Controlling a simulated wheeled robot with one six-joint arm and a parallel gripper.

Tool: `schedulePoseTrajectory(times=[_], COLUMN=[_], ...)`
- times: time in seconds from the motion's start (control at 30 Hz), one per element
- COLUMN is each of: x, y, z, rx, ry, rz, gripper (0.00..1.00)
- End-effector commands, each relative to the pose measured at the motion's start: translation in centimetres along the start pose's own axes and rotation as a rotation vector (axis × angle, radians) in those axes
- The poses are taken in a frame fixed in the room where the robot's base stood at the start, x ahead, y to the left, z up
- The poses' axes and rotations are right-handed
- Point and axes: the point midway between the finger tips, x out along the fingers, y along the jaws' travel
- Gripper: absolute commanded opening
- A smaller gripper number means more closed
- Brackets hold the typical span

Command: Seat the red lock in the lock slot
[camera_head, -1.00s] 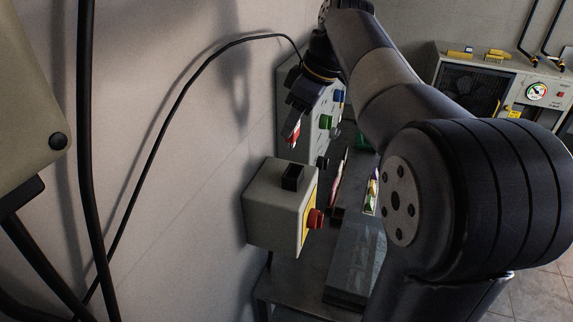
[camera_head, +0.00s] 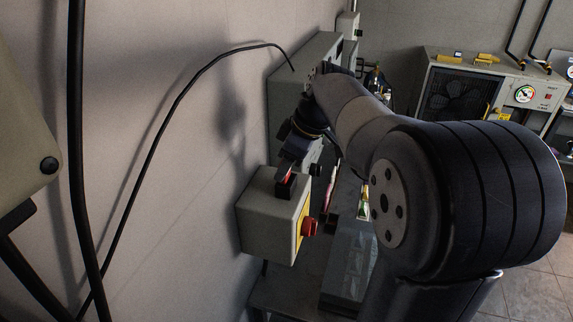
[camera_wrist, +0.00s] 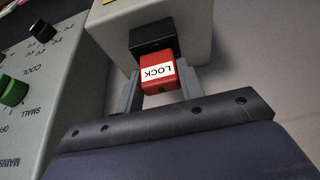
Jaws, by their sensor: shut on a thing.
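The red lock (camera_wrist: 158,73), with a white LOCK label, is held between the fingers of my gripper (camera_wrist: 160,88) in the wrist view. In the head view my gripper (camera_head: 287,172) is over the top of the grey box, with a little red of the lock showing at its tip. The black lock slot (camera_wrist: 152,39) is on the grey box, right beside the far end of the lock; the slot piece also shows in the head view (camera_head: 286,187). I cannot tell whether the lock is touching or inside the slot.
The grey box (camera_head: 265,215) carries a red knob (camera_head: 309,227) on a yellow plate. A control panel (camera_wrist: 40,85) with green and black knobs stands close by. A black cable (camera_head: 185,95) runs along the wall. A clear-looking bin (camera_head: 350,262) sits below right.

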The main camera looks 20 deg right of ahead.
Motion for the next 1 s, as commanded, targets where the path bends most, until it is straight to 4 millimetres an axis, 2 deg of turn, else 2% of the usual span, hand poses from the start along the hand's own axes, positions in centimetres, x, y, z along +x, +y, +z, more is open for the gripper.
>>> schedulePoseTrajectory(times=[0.03,0.27,0.57,0.77,1.0], x=[0.7,0.5,0.1,-3.0,-8.2], y=[-0.2,-0.1,-0.1,0.0,0.1], z=[0.5,0.3,0.3,0.2,0.2], rx=[0.004,0.003,0.002,0.002,0.002], ry=[-0.013,-0.009,-0.007,-0.005,-0.005], rz=[-0.016,-0.012,-0.008,-0.002,-0.003], gripper=[0.39,0.58,0.58,0.58,0.58])
